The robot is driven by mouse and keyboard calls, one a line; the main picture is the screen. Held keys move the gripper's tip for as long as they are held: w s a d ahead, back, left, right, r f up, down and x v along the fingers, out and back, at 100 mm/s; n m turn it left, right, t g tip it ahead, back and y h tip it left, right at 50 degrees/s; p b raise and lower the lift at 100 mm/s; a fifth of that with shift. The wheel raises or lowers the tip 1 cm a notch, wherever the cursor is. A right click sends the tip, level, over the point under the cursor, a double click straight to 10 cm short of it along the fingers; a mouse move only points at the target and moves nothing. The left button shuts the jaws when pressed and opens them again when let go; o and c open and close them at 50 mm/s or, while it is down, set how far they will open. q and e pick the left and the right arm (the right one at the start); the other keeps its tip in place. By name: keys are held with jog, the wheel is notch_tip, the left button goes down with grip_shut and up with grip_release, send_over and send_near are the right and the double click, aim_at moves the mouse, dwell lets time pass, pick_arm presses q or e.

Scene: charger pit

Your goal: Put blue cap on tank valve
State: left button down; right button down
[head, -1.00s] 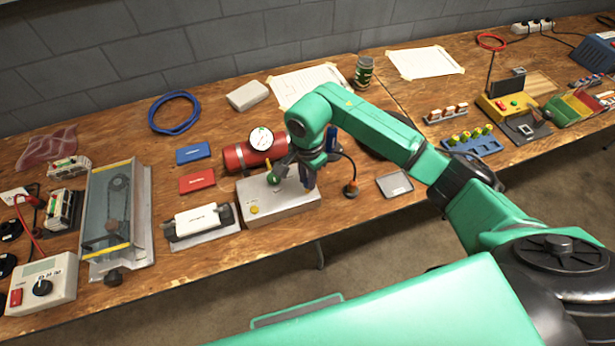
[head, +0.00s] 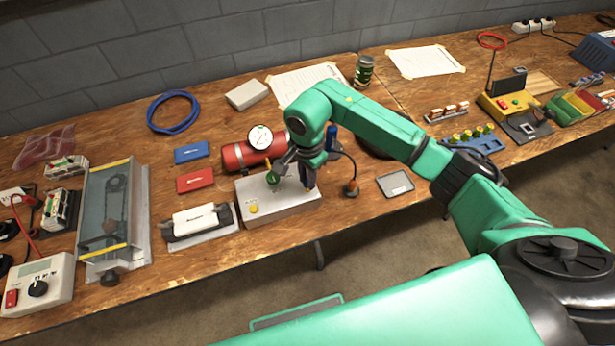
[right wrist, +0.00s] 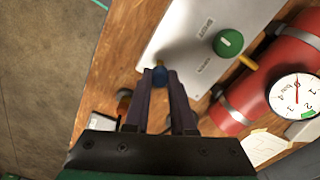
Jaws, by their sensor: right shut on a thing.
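The blue cap (right wrist: 160,76) is held between the fingertips of my right gripper (right wrist: 161,88) in the right wrist view. In the head view my right gripper (head: 308,181) is over the right end of a grey box, and the cap cannot be made out. The red tank (head: 247,155) with a round gauge (head: 260,137) lies behind the box. In the right wrist view the tank (right wrist: 288,72) is at the right, apart from the gripper. A small orange-yellow fitting (right wrist: 248,62) sticks out beside it; I cannot tell whether it is the valve. My left gripper is out of view.
The grey box (head: 290,208) carries a green knob (head: 272,178) and a yellow knob (head: 253,209). Blue and red cases (head: 192,152) lie left of the tank. A battery-like pack (head: 198,222) sits left of the box. A small grey tray (head: 396,184) lies to the right.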

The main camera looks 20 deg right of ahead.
jog(key=shift+f+b, duration=1.25)
jog(key=shift+f, duration=0.1)
jog(key=c, duration=0.7)
grip_release()
jog(key=shift+r, duration=0.1)
notch_tip(320, 180, up, 14)
jog(key=shift+r+b, duration=0.2)
jog(key=shift+b, duration=0.85)
